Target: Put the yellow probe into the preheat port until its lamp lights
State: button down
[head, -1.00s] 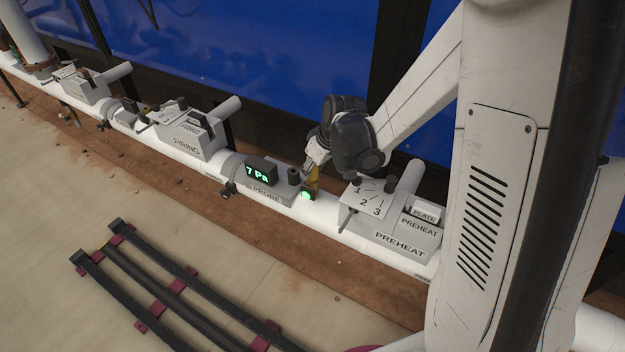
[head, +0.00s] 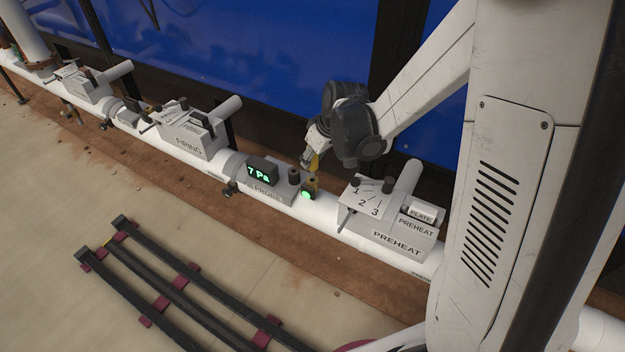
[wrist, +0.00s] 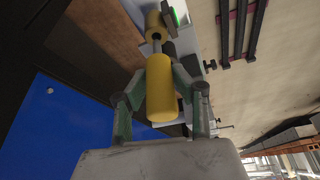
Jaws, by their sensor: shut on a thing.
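In the head view my gripper (head: 314,155) points down above the white pipe, shut on the yellow probe (head: 313,163). In the wrist view the yellow probe (wrist: 160,92) lies between my gripper's two fingers (wrist: 160,72). A thin dark tip runs from its far end toward a second yellow cylinder (wrist: 154,24), the port piece. In the head view this port piece (head: 313,185) stands on the pipe just below the probe. I cannot tell whether the tip is inside it. The round lamp (head: 306,196) beside it glows green, and a green glow (wrist: 174,17) shows in the wrist view.
The grey PROBE block with a 7 Pa display (head: 262,170) is just left. The PREHEAT block (head: 392,222) with numbered switch positions is just right. The FIRING block (head: 192,135) is farther left. Dark rails (head: 185,285) lie on the floor in front.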

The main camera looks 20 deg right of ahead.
jog(key=shift+r+p, duration=1.45)
jog(key=shift+r, duration=0.75)
jog(key=shift+p, duration=0.45)
jog(key=m+p, duration=0.1)
jog(key=p, duration=0.1)
jog(key=s+m+h+p, duration=0.1)
jog(key=p, duration=0.1)
jog(key=shift+a+m, duration=0.1)
jog(key=shift+m, duration=0.3)
jog(key=m+p, duration=0.1)
jog(key=s+m+h+p, duration=0.1)
jog(key=p, duration=0.1)
jog(key=shift+s+f+m+t, duration=0.25)
jog(key=shift+f+m+t, duration=0.05)
